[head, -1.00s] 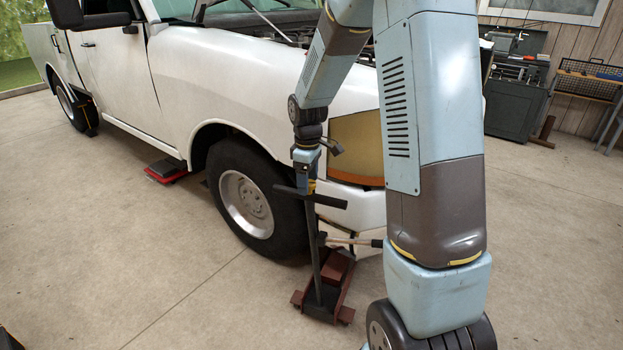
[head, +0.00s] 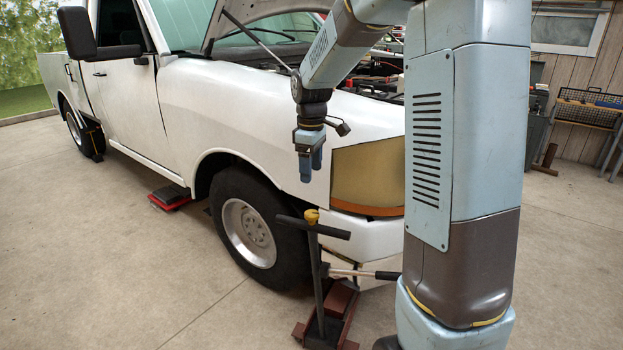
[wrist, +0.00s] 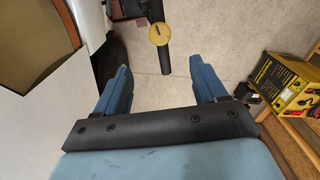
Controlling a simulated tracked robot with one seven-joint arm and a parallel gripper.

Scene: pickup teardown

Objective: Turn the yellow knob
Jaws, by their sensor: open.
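The yellow knob (head: 311,216) sits on top of the black T-shaped handle (head: 333,231) of a floor jack (head: 325,318), beside the front wheel of the white pickup. My gripper (head: 309,178) points down above the knob, clear of it, and holds nothing. In the wrist view my gripper (wrist: 164,82) is open, with its two blue fingers wide apart. There the round yellow knob (wrist: 160,33) shows beyond the fingertips, near the top and slightly left of the middle between them, and nothing touches it.
The pickup's white fender (head: 270,110) and headlight (head: 368,178) stand close beside my gripper. A rod with a black grip (head: 378,275) sticks out to the right of the jack. A yellow box (wrist: 280,85) is at the right in the wrist view. The floor at front left is clear.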

